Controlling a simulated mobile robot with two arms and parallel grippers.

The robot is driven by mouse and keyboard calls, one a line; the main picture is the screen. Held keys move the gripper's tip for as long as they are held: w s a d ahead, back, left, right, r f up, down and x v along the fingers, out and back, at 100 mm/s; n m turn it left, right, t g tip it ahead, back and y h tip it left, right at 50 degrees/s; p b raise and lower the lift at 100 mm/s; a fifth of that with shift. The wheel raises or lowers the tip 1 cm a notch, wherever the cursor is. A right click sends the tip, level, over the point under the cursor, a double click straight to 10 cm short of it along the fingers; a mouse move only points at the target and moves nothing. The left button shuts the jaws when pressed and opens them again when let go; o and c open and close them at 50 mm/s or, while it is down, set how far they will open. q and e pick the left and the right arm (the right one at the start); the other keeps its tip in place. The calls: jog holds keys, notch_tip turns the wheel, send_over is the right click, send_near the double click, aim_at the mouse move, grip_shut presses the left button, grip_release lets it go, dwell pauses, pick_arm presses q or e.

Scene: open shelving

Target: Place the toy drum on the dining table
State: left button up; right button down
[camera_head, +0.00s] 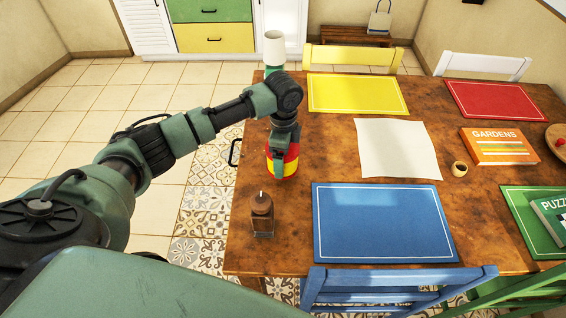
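The toy drum (290,168), red and yellow, shows at the left part of the dining table (330,165), near its left edge. My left arm comes in from the left and bends down over the drum. My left gripper (280,150) is at the drum's upper part and its dark links hide some of it. The fingertips are not clear, so I cannot tell whether they are shut on the drum. I also cannot tell whether the drum's base touches the wood. My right gripper is not in view.
A brown lantern-like object (262,214) stands near the front left corner. Blue (382,225), yellow (356,94) and red (492,100) placemats, a white sheet (396,150), a tape roll (459,169) and an orange book (498,146) lie on the table. Chairs surround it.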

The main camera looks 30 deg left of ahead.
pick_arm(q)
jog(key=shift+f, duration=1.75)
jog(key=o, duration=1.4)
jog(key=shift+f, duration=0.15)
notch_tip(320, 180, up, 12)
jog(key=shift+r+b, duration=0.25)
jog(key=shift+b, duration=0.05)
